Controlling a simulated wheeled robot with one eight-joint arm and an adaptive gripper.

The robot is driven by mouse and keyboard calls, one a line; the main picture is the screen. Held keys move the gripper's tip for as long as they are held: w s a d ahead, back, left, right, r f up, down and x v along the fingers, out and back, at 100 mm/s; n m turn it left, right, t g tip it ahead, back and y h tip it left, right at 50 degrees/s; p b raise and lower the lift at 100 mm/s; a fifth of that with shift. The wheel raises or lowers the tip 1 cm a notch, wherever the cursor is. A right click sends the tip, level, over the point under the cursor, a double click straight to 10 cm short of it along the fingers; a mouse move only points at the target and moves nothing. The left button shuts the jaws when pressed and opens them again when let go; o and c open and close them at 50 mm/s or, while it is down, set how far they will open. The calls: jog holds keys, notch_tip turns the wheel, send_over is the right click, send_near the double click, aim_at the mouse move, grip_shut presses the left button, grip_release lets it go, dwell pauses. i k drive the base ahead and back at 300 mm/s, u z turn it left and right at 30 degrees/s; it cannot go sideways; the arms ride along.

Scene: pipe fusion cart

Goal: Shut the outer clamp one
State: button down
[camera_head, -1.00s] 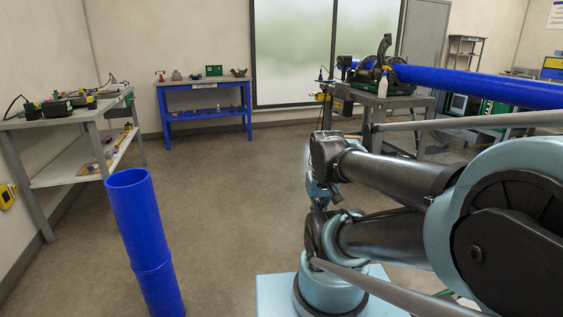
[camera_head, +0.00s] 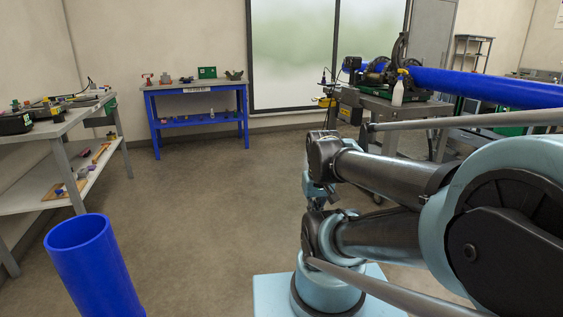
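The pipe fusion machine (camera_head: 378,72) stands on a grey cart (camera_head: 375,103) at the back right. Its dark ring-shaped clamps sit around the blue pipe (camera_head: 490,87), which runs off to the right. One dark clamp part (camera_head: 400,48) stands up above the pipe. The clamps are small and far off, so I cannot tell which one is the outer clamp one or exactly how it stands. My arm is folded at the front right, well apart from the cart. The fingers of my gripper cannot be made out behind the arm links.
An upright blue pipe (camera_head: 92,270) stands close at the front left. A grey bench (camera_head: 62,133) with tools is at the left, and a blue table (camera_head: 198,88) is against the back wall. A white bottle (camera_head: 398,92) stands by the machine. The middle floor is open.

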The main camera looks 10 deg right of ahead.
aim_at(402, 42)
jog(key=i, duration=1.65)
jog(key=z, duration=2)
jog(key=i, duration=1.95)
jog(key=u, duration=1.25)
